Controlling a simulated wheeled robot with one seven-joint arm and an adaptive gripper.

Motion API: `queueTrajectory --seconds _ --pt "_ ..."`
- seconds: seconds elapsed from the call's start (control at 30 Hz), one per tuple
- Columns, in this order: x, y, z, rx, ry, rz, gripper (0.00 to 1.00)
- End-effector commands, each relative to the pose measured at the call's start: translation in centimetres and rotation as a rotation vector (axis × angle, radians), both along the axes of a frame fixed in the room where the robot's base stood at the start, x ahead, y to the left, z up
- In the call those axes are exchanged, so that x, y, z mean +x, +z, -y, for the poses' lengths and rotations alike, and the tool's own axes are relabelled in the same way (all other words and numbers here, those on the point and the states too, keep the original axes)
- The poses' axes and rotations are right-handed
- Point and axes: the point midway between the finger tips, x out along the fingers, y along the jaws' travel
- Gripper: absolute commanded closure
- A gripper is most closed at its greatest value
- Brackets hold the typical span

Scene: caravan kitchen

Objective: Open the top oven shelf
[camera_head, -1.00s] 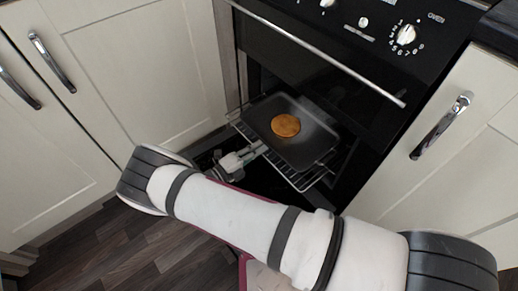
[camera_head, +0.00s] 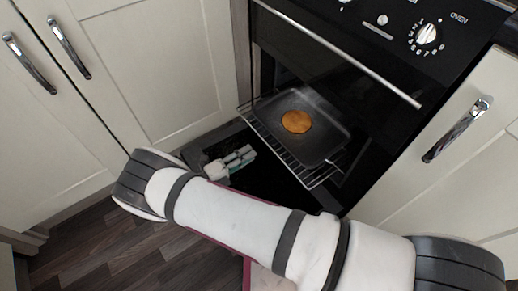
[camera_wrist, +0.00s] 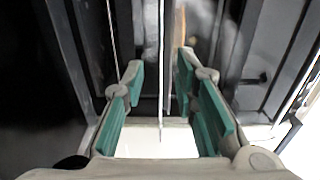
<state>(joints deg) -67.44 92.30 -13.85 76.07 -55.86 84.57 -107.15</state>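The oven shelf (camera_head: 321,180), a wire rack, sticks out of the open oven cavity. A dark square tray (camera_head: 323,149) rests on it, with a round brown flat food (camera_head: 296,122) on the tray. My gripper (camera_head: 250,154) is just left of the shelf's front edge, low before the cavity, and looks apart from the rack. In the wrist view my gripper (camera_wrist: 160,72) is open, with teal-padded fingers spread. A thin pale line runs up between the fingers there; I cannot tell whether it is the rack's edge.
The oven's long bar handle (camera_head: 340,53) runs above the shelf, below the black control panel with its knob (camera_head: 427,34). Cream cupboard doors with chrome handles (camera_head: 70,47) flank the oven on the left and right (camera_head: 458,129). Dark wood floor (camera_head: 100,245) is clear at lower left.

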Motion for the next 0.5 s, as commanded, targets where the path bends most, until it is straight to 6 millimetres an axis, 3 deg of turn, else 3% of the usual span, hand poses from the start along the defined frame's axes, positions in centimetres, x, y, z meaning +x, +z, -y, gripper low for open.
queueTrajectory --seconds 0.2,0.5 --pt "-1.6 0.0 -2.2 0.001 -0.001 0.0 0.73" --pt "-2.0 0.0 -2.7 0.0 -0.001 0.0 0.73"
